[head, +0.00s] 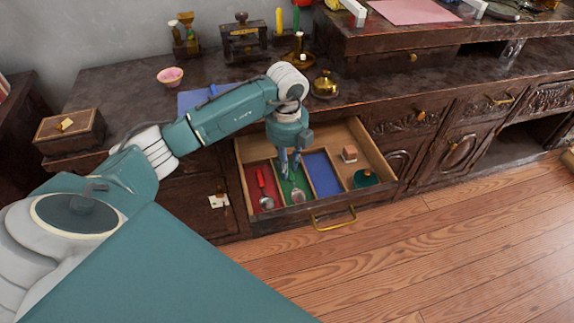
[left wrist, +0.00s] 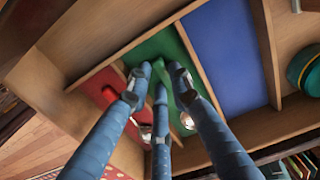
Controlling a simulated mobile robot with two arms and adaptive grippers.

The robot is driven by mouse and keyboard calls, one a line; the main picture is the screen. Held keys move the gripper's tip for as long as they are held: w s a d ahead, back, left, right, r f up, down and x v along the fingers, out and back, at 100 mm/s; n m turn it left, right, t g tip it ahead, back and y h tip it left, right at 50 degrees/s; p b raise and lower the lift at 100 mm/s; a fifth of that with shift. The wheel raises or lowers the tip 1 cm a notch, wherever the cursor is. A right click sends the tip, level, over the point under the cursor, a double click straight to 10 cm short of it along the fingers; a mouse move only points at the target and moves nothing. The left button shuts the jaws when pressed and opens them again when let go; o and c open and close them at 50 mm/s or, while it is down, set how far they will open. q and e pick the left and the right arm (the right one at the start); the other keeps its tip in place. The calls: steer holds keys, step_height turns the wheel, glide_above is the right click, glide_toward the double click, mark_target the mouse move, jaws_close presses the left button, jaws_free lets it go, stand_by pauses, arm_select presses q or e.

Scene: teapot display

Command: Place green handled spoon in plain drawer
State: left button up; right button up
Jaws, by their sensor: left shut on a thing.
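The open drawer (head: 378,157) has red, green and blue lined compartments and a bare wooden section. My left gripper (head: 289,176) reaches down into the drawer over the green compartment (head: 284,186). In the left wrist view its fingers (left wrist: 157,80) are closed around the green handle of the green handled spoon (left wrist: 187,120). In the head view that spoon's metal bowl (head: 298,196) shows at the front of the green compartment; the fingers partly hide its handle. A red handled spoon (head: 262,184) lies in the red compartment. My right gripper is not in view.
A small block (head: 349,152) and a round teal container (head: 365,178) sit in the drawer's right section. A gold pot (head: 325,86), a pink bowl (head: 170,77) and a blue mat (head: 192,101) are on the countertop. Floor in front of the drawer is clear.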

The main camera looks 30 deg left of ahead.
arm_select(q)
steer(key=shift+f, duration=0.1)
steer(key=o, duration=0.9)
steer(key=shift+o, duration=0.2)
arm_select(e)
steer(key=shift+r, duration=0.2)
